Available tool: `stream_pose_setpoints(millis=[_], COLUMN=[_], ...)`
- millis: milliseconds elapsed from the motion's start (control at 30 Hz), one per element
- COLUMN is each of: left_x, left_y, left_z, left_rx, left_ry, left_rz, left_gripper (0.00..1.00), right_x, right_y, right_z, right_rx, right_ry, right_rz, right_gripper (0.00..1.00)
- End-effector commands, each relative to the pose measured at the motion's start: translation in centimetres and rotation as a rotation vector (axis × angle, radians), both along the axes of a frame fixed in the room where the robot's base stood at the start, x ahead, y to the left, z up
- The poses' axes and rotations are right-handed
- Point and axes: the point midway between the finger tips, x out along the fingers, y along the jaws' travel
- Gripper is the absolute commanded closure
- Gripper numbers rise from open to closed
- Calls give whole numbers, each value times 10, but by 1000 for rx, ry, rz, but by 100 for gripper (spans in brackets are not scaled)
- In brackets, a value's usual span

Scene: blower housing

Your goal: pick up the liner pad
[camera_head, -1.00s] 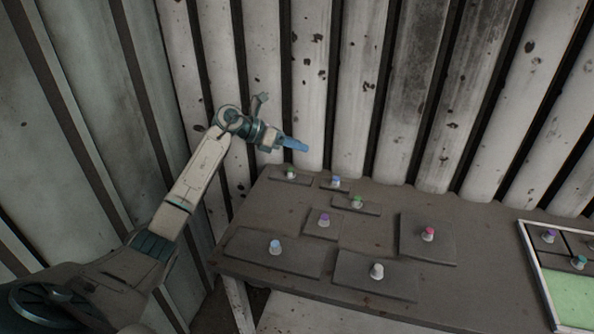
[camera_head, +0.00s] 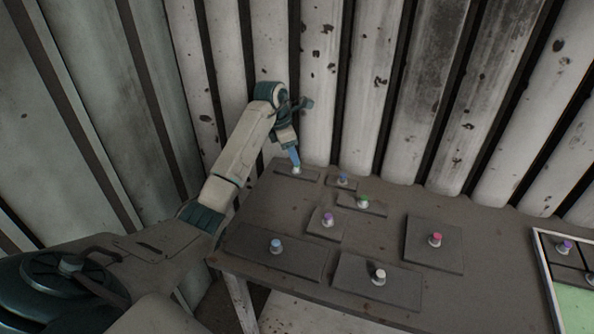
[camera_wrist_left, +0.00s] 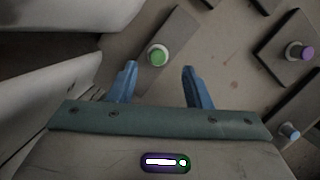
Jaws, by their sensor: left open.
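Several flat dark grey plates with coloured knobs lie on the table; none is labelled, so I cannot tell by name which is the liner pad. My left gripper (camera_head: 295,163) is at the back-left plate (camera_head: 311,179). In the left wrist view my left gripper (camera_wrist_left: 159,70) is open, its two blue fingers apart. The green knob (camera_wrist_left: 158,55) of the narrow plate (camera_wrist_left: 176,35) shows between and just beyond the fingertips. I cannot tell whether the fingers touch it. In the head view the fingers largely hide this knob. My right gripper is not in view.
Close by are plates with a blue knob (camera_head: 343,178), a green knob (camera_head: 363,202) and a purple knob (camera_head: 327,219). A red-knobbed plate (camera_head: 433,255) lies farther right. A pale-framed tray (camera_head: 548,285) is at the right edge. The corrugated wall (camera_head: 345,90) stands close behind the table.

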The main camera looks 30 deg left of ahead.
Motion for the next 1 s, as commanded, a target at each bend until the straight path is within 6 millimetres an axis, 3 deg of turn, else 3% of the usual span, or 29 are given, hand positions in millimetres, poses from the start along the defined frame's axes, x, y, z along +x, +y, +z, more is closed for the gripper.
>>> stream_pose_setpoints(millis=[167, 300, 600, 833, 1000], left_x=[5, 10, 11, 11, 11], left_y=[-2, -5, -6, -6, -6], left_z=[-21, -40, -48, -47, -47], left_rx=[-3, -2, -1, -1, -1], left_ry=[6, 4, 1, 1, 1], left_rz=[0, 0, 0, 0, 0], left_gripper=[55, 55, 55, 99, 100], right_x=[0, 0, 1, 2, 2], right_y=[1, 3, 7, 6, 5], right_z=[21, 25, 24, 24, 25], right_rx=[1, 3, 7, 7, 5], right_ry=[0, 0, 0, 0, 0], right_rz=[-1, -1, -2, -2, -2], right_gripper=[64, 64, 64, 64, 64])
